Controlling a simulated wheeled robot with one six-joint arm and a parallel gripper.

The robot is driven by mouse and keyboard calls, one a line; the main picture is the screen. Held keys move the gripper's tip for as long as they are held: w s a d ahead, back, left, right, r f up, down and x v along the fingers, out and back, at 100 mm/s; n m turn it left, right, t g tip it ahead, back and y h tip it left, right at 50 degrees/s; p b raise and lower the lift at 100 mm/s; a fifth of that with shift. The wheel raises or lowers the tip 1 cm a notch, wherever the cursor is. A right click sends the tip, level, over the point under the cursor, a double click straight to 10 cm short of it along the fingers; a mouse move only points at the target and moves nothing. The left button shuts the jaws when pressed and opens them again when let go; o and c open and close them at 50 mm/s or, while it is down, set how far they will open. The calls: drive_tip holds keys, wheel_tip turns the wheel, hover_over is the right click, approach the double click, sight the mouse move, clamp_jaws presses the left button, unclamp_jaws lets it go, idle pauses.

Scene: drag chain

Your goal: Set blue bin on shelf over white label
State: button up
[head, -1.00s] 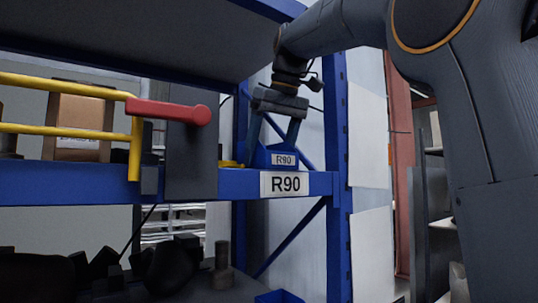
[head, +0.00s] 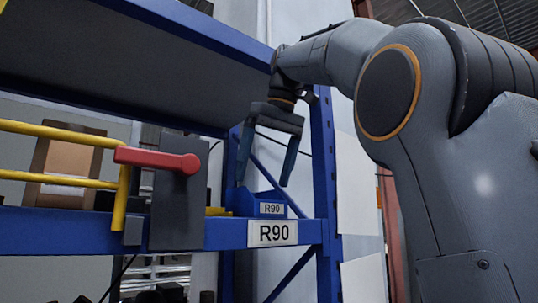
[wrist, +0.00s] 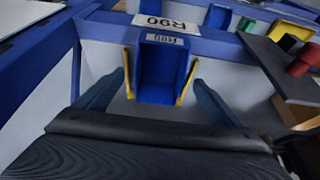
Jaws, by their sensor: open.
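The small blue bin (head: 258,204), with an R90 tag on its front, stands upright on the blue shelf (head: 215,232) just behind and above the white R90 label (head: 272,233). My gripper (head: 261,182) is open above the bin, with its fingers apart and clear of the bin's walls. In the wrist view the bin (wrist: 160,78) looks empty and sits between my gripper's open fingers (wrist: 158,84), with yellow strips along its two sides. The white label (wrist: 165,23) shows just beyond the bin's tag there.
A grey panel with a red handle (head: 160,158) and yellow rails (head: 60,132) stand left of the bin. A cardboard box (head: 66,160) sits behind the rails. A blue upright (head: 322,165) is close on the right, and an upper shelf (head: 150,60) overhangs.

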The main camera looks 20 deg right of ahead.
drive_tip(key=shift+p+v, duration=0.4)
drive_tip(key=shift+v, duration=1.9)
